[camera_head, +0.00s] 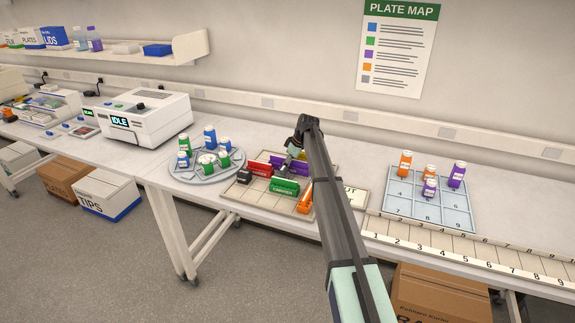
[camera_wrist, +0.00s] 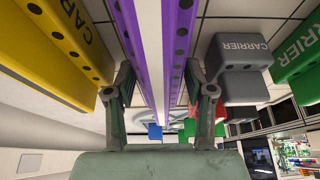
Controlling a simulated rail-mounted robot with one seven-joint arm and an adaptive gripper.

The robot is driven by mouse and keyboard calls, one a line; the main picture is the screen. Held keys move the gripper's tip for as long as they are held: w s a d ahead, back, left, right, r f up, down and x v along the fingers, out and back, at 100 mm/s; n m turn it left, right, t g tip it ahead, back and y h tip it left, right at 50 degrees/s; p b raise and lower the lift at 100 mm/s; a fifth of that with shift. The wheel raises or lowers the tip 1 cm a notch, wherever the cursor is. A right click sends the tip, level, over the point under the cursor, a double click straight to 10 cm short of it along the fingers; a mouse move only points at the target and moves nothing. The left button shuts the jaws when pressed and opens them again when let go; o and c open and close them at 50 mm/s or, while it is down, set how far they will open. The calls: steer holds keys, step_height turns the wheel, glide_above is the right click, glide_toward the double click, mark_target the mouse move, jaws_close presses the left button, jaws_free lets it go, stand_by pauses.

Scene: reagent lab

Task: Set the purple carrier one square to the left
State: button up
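The purple carrier (camera_head: 300,168) is a long bar at the back of the tray mat (camera_head: 233,190), behind the green carrier (camera_head: 285,187), partly hidden by my arm. In the wrist view the purple carrier (camera_wrist: 150,45) runs between my fingers. My gripper (camera_head: 297,150) is at this carrier; in the wrist view my gripper (camera_wrist: 158,85) has its fingers spread, one on each side of the bar, with slim gaps seeming to show. Contact is hard to judge.
A red carrier (camera_head: 261,169), a grey carrier (camera_head: 244,177) and an orange carrier (camera_head: 305,202) share the mat. A yellow carrier (camera_wrist: 60,50) lies beside the purple one. A vial carousel (camera_head: 228,171) stands left; a numbered blue rack (camera_head: 400,208) stands right.

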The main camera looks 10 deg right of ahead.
steer(key=shift+r, duration=0.15)
steer(key=b+v, duration=0.3)
steer(key=v, duration=0.9)
steer(key=shift+r, duration=0.1)
